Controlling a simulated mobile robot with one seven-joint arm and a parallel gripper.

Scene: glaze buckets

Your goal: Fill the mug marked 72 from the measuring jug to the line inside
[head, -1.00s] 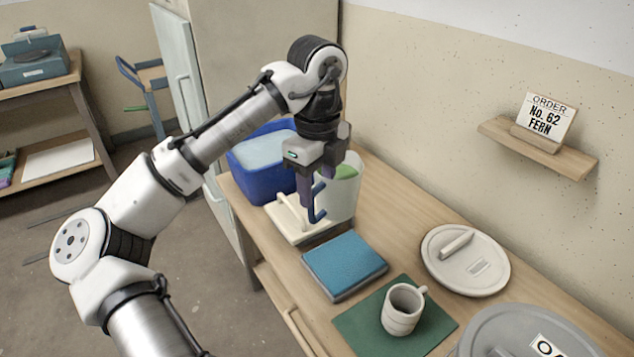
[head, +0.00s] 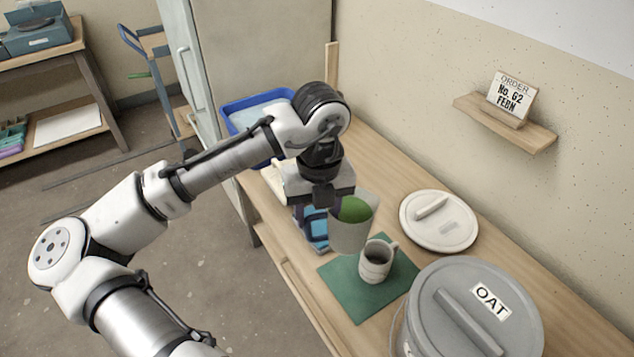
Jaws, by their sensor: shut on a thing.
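The measuring jug (head: 350,236) is translucent with green glaze (head: 355,209) inside. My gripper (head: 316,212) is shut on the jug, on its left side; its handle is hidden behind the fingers. The jug is held up just behind and left of the mug. I cannot tell if it is tilted. The pale mug (head: 375,264) stands upright on the green mat (head: 345,300), its handle toward the back right. Its inside looks dark; no line, level or number can be made out.
A grey bucket with a lid marked OAT (head: 478,315) stands at front right. A pale lid (head: 438,222) lies behind it. A blue tub (head: 250,112) stands behind. A wall shelf (head: 508,125) holds an order card (head: 511,95) reading No. 62 FERN.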

